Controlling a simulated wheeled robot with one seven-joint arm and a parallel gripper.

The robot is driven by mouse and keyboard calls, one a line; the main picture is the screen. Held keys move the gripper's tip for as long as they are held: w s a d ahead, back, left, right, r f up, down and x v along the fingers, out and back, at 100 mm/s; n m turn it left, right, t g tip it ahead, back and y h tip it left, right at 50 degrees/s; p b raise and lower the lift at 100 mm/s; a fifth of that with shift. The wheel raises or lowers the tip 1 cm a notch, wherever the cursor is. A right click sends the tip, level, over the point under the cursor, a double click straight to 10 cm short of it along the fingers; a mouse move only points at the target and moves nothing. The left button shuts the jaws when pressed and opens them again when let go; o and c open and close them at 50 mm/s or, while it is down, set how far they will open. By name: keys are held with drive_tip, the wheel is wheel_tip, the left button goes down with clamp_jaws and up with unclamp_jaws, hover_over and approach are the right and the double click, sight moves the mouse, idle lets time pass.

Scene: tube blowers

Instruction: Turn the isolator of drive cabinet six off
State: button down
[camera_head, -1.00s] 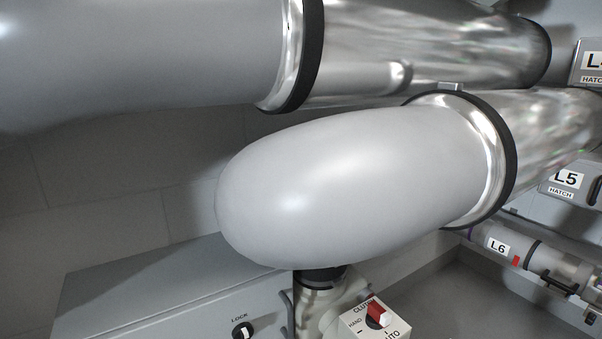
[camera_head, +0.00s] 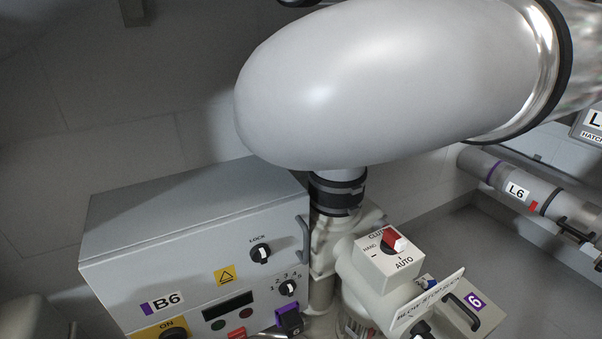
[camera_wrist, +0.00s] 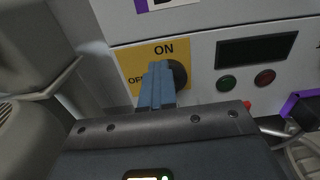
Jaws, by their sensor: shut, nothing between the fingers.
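Drive cabinet six (camera_head: 195,230) is a grey box labelled B6 at the lower left of the head view. Its yellow isolator plate (camera_head: 168,329) is cut off by the bottom edge, with ON showing at its top. In the wrist view the plate (camera_wrist: 140,53) reads ON at the top and OFF at the left. The round black isolator knob (camera_wrist: 179,73) is partly hidden behind my fingers, so I cannot tell its handle's position. My gripper (camera_wrist: 158,82) is shut and empty, its blue fingers in front of the knob. Whether they touch it is unclear. It is not visible in the head view.
A dark display (camera_wrist: 252,52), a green button (camera_wrist: 226,83) and a red button (camera_wrist: 265,78) lie right of the isolator. The cabinet also has a LOCK switch (camera_head: 261,253). A clutch switch box (camera_head: 388,258) stands to the right.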

drive_tip(key=shift+w+a+r+b, duration=0.3)
drive_tip(key=shift+w+a+r, duration=0.1)
drive_tip(key=shift+a, duration=0.15)
idle(0.4)
drive_tip(key=shift+s+a+r, duration=0.1)
drive_tip(key=shift+a+r, duration=0.15)
drive_tip(key=shift+r, duration=0.15)
drive_tip(key=shift+s+d+r+p, duration=0.1)
drive_tip(key=shift+s+d+p, duration=0.05)
drive_tip(key=shift+s+p, duration=0.35)
drive_tip(key=v, duration=0.5)
drive_tip(key=shift+s+d+f+p, duration=0.15)
drive_tip(key=shift+f+p, duration=0.1)
drive_tip(key=shift+p, duration=0.15)
